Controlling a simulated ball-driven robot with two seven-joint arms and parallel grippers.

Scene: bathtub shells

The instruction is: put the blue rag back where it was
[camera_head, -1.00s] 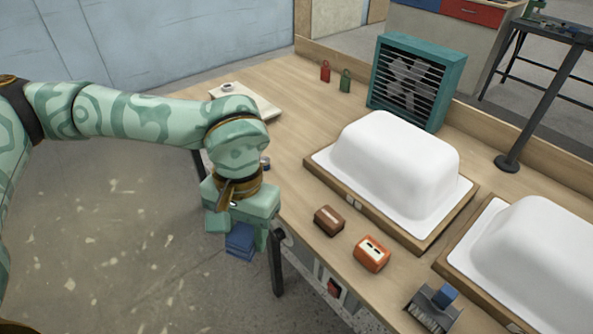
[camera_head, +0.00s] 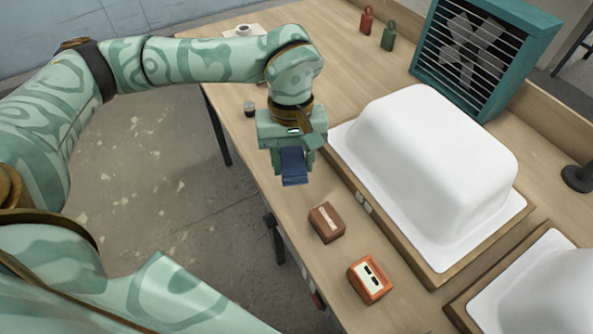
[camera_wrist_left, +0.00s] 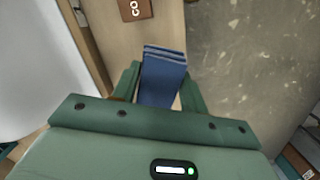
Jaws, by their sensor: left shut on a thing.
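The blue rag (camera_head: 293,167) is folded and held in my left gripper (camera_head: 292,158), which is shut on it. In the head view the gripper is over the near left part of the bench, beside the mould board's left edge. In the left wrist view the rag (camera_wrist_left: 163,75) sticks out between the two green fingers (camera_wrist_left: 160,92). Whether the rag touches the bench cannot be told. My right gripper is not in view.
A brown block (camera_head: 326,222) and an orange block (camera_head: 369,280) lie on the bench (camera_head: 345,70) near its front edge. A white tub shell (camera_head: 430,165) stands right of the gripper. A teal fan (camera_head: 480,55), red and green tags (camera_head: 388,36), and a small dark-topped jar (camera_head: 249,108) stand farther back.

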